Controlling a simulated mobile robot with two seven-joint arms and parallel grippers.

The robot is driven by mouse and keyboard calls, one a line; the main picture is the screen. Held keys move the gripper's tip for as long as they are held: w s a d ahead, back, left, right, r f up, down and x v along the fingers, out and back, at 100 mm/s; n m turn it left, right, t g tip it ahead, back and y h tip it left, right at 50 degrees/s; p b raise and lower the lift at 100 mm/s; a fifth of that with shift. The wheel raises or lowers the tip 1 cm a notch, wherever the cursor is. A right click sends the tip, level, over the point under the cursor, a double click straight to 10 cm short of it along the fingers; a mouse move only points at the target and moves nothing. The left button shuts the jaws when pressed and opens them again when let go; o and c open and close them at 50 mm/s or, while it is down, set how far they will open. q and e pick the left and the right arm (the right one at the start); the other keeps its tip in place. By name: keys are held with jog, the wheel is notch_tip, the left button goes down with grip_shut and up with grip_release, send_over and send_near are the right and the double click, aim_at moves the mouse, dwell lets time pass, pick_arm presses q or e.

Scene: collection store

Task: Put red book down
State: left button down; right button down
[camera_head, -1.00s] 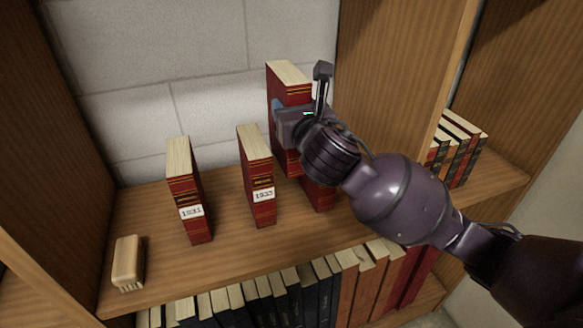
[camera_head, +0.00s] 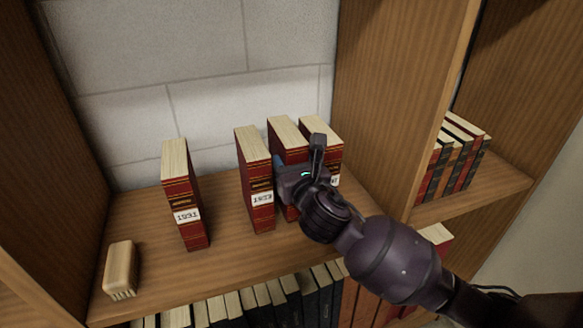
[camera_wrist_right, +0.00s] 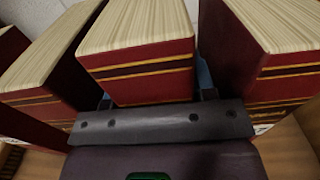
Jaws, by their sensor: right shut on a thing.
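My right gripper (camera_head: 291,170) is shut on a red book (camera_head: 287,133) with a cream top edge and gold bands. In the right wrist view this book (camera_wrist_right: 140,60) stands upright between the fingers. It is between two other red books: one at its left (camera_head: 255,180) with a white label, one at its right (camera_head: 323,133), partly hidden by my gripper. They also show in the wrist view, left (camera_wrist_right: 50,70) and right (camera_wrist_right: 262,50). My gripper hides most of the held book's lower part, so I cannot tell whether it rests on the shelf board. My left gripper is not in view.
Another red book (camera_head: 183,195) stands apart on the left of the shelf board (camera_head: 225,262). A small wooden brush (camera_head: 121,269) lies near the left front. An upright wooden panel (camera_head: 395,110) bounds the bay at right. Several books fill the shelf below.

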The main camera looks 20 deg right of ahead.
jog(key=shift+f, duration=0.3)
jog(key=c, duration=0.7)
grip_release()
jog(key=shift+f, duration=0.2)
jog(key=shift+r, duration=0.1)
jog(key=s, duration=1.2)
jog(key=shift+d, duration=0.2)
